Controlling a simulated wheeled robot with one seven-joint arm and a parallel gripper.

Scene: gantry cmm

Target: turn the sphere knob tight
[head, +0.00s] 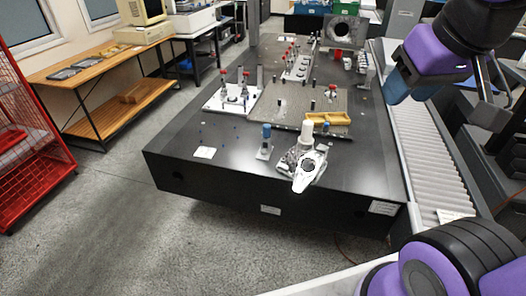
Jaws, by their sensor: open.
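I cannot tell for sure which part is the sphere knob. Near the front edge of the black table (225,175), a small stand with a blue top (266,132) stands upright. Just right of it is a pale grey and white device (308,165) with a dark round centre and a white upright cylinder (306,133) behind it. My arm hangs at the upper right, and the thin grey fingers of my gripper (497,92) appear apart and empty there. My gripper is well away from both devices and touches neither.
A yellow tray (328,119) and a grey plate with pegs (285,106) lie behind the devices. A white plate with red-topped clamps (225,100) is at left. A roller conveyor (420,150) runs along the right.

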